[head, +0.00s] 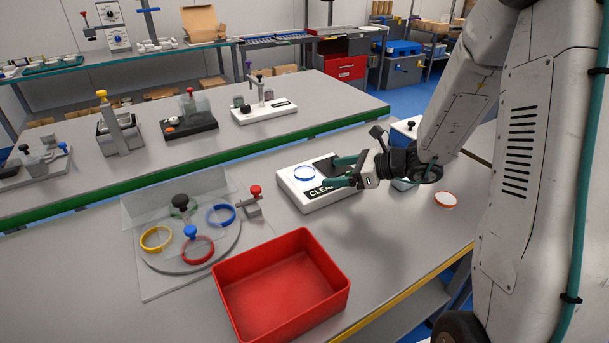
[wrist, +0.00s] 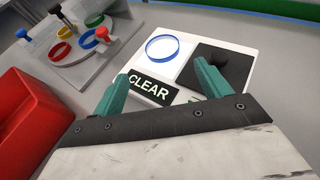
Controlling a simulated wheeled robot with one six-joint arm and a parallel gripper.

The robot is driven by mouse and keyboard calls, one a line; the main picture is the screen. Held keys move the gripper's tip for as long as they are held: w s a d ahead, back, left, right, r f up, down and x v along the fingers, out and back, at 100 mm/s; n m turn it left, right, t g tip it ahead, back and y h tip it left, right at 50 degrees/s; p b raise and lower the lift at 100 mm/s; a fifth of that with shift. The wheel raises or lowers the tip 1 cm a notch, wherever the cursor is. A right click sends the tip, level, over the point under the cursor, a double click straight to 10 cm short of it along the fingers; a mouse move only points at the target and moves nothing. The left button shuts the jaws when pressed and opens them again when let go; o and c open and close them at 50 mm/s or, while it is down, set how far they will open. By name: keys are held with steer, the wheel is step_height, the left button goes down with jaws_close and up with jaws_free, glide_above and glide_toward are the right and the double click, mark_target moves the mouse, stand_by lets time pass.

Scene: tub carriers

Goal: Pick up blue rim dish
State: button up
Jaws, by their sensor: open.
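A round dish with a blue rim (head: 304,173) lies on the left, white part of a pale block marked CLEAR (head: 292,190). It also shows in the wrist view (wrist: 148,57), beyond and between my fingertips. My gripper (head: 342,171) is open, with green fingers, just right of the dish in the head view. Nothing is between its fingers, and they look apart from the dish. A second blue ring (head: 233,219) sits on the round plate of a clear-walled device at left, with yellow, red and green rings.
A red tub (head: 342,287) stands at the front, left of my gripper in the wrist view. A dish with an orange-red rim (head: 446,207) lies at right on the bench. A black square (wrist: 225,66) is beside the dish on the block. Bare bench lies between tub and block.

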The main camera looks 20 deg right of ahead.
mark_target(306, 172)
steer(key=x, duration=0.7)
steer(key=shift+w+a, duration=0.1)
steer(key=shift+w, duration=0.3)
steer(key=c, duration=1.1)
steer(key=shift+r, duration=0.1)
steer(key=shift+c, duration=0.3)
